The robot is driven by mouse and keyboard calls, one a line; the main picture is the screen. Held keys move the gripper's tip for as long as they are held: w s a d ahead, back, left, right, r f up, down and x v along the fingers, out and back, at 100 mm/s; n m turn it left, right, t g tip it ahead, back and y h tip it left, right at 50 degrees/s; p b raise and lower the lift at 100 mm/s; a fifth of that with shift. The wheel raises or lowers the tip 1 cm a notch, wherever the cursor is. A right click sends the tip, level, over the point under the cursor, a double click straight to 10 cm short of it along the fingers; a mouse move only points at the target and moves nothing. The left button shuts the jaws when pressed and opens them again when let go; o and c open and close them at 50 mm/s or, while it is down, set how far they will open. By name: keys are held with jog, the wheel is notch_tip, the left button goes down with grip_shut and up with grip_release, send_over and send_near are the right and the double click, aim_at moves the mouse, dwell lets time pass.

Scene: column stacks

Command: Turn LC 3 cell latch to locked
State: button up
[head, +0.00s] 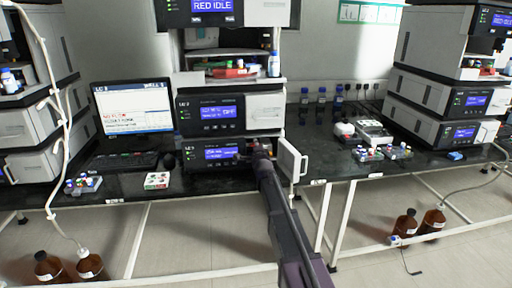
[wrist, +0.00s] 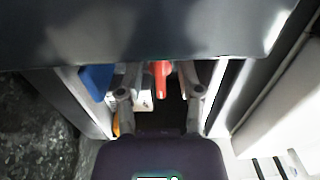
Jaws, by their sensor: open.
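The middle instrument stack has a lower module (head: 212,154) with a lit blue display; its small label looks like LC 3. My gripper (head: 262,160) is at the right end of that module's front, beside a white door (head: 291,161) that stands swung open. In the wrist view my gripper (wrist: 160,97) is open, one finger on each side of a red lever (wrist: 161,72). The lever points down in the picture and appears to be the cell latch. I cannot tell whether the fingers touch it. A dark panel hides its upper part.
A blue part (wrist: 97,80) sits left of the fingers in the wrist view. Vial racks (head: 382,153) stand on the right bench. Brown bottles (head: 404,224) are on the floor.

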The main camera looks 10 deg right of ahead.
grip_shut()
jog(key=shift+n, duration=0.4)
jog(key=n, duration=0.8)
jog(key=shift+n, duration=0.4)
jog(key=n, duration=0.4)
jog(key=shift+n, duration=2.2)
